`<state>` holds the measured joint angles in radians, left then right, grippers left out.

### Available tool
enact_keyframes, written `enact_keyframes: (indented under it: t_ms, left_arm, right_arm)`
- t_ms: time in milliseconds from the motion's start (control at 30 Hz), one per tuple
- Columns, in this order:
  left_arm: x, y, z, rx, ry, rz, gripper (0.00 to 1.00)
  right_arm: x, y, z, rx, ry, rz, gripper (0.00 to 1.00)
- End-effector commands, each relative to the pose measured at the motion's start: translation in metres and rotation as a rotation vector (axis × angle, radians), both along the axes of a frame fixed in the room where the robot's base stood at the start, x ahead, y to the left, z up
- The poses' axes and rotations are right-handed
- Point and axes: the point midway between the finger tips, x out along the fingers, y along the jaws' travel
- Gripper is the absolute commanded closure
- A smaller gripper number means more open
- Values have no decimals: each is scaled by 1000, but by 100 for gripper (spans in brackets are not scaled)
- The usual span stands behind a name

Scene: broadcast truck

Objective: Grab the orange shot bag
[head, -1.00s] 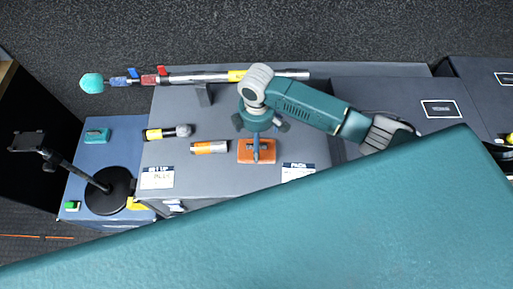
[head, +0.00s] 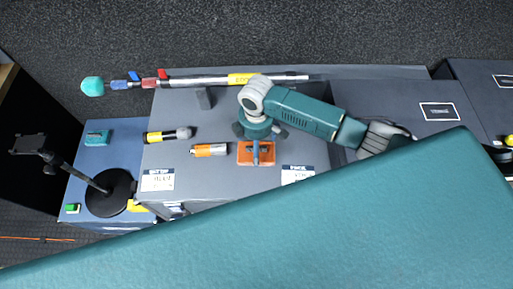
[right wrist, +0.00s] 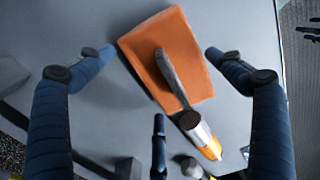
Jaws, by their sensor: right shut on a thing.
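The orange shot bag (head: 243,158) is a flat square pad with a grey strap across its middle. It lies on the grey case top, left of the "PADS" label, and fills the upper middle of the right wrist view (right wrist: 188,58). My right gripper (head: 258,135) is over the bag's far edge, pointing down. My left gripper is not in view.
An orange-banded cylinder (head: 209,150) and a yellow-banded microphone (head: 168,134) lie left of the bag. A long boom pole (head: 205,79) runs along the back. A stand with a round black base (head: 110,192) is at the left. A large teal surface hides the foreground.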

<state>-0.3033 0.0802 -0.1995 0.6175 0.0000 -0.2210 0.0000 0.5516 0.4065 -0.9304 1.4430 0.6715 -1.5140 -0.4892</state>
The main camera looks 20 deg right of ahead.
Motion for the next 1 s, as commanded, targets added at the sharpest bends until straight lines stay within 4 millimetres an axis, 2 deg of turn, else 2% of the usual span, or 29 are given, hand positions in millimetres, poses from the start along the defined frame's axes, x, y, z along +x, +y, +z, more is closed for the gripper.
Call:
enact_keyframes:
  t_ms: [233,367,800,1000]
  left_arm:
    - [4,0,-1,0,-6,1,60]
    - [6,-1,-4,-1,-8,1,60]
    - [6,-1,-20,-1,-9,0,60]
    - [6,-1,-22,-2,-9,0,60]
  right_arm:
    - [3,1,14,4,-7,0,66]
    - [4,1,32,4,-10,1,66]
    - [3,1,142,4,-10,1,66]
    - [3,0,180,2,-8,2,66]
